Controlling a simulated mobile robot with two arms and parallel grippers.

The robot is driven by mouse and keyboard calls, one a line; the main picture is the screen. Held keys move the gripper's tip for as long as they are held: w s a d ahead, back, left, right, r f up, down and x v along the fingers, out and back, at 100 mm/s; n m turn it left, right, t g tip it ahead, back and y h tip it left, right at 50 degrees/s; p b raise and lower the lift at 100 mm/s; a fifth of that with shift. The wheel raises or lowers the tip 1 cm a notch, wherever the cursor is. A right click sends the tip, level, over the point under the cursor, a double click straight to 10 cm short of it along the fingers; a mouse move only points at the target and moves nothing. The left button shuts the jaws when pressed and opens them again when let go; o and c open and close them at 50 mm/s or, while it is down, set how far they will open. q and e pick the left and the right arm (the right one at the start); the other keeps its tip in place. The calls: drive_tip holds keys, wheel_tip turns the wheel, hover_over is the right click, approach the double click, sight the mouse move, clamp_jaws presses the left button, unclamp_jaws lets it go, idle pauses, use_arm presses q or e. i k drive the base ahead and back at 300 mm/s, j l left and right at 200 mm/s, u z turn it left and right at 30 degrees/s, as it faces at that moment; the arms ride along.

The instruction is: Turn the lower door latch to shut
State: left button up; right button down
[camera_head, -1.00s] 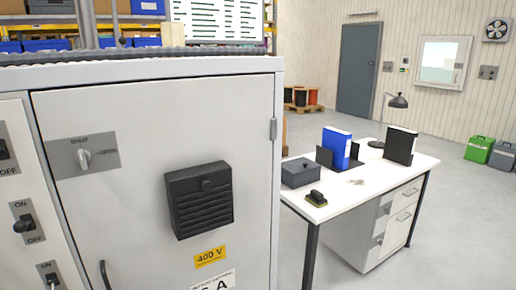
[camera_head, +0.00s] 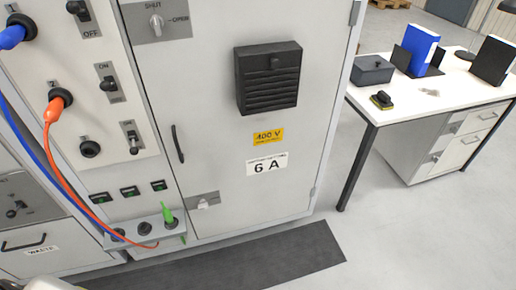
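The lower door latch (camera_head: 204,203) is a small light knob on a grey plate near the bottom left of the grey cabinet door (camera_head: 222,140). Its knob looks roughly sideways, but it is too small to read surely, and no lettering on its plate is legible. The upper latch (camera_head: 156,24) sits on a plate marked SHUT above and OPEN to the right; its knob stands upright, toward SHUT. The door lies flush with its frame. A dark door handle (camera_head: 177,144) is between the latches.
Left of the door is a switch panel (camera_head: 118,128) with blue and orange cables plugged in. A small socket ledge (camera_head: 150,236) with a green plug juts out beside the lower latch. A dark mat (camera_head: 240,260) lies before the cabinet. A white desk (camera_head: 385,112) stands at right.

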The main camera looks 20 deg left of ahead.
sight(202, 204)
drive_tip(key=u, duration=1.05)
